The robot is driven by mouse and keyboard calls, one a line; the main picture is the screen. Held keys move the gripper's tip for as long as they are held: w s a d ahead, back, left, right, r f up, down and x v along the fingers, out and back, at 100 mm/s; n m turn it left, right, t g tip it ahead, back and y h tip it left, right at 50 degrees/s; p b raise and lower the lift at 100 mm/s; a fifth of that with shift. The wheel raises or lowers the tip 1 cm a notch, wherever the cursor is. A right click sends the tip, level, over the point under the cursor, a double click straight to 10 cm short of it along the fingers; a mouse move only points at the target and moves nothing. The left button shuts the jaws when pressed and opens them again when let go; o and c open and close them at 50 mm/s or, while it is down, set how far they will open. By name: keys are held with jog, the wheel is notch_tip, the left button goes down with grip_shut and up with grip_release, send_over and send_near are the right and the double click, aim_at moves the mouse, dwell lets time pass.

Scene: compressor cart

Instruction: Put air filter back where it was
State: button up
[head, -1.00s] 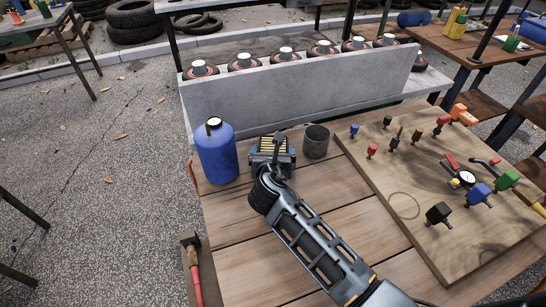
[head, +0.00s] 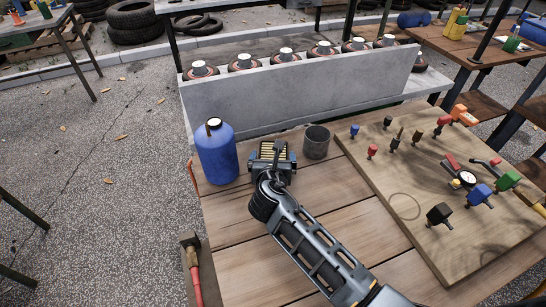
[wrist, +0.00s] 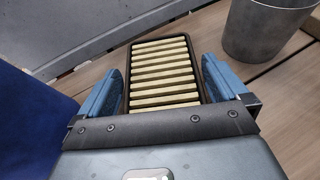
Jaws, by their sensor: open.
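The air filter (wrist: 165,73) is a dark rectangular frame with pale yellow pleats. In the wrist view it lies between the two blue fingers of my gripper (wrist: 160,88), with a narrow gap visible on each side. In the head view the filter (head: 271,152) is at the far edge of the wooden table, partly hidden by my gripper (head: 273,158). My gripper is open around it. I cannot tell how far the fingertips reach down its sides.
A blue bottle (head: 217,155) stands close on the left and a grey metal cup (head: 316,142) close on the right. A concrete barrier (head: 300,95) runs behind. A wooden board (head: 400,225) with several fittings and a faint ring mark lies right. The front tabletop is largely clear.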

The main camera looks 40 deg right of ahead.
jog(key=v, duration=1.1)
jog(key=shift+s+a+r, duration=0.1)
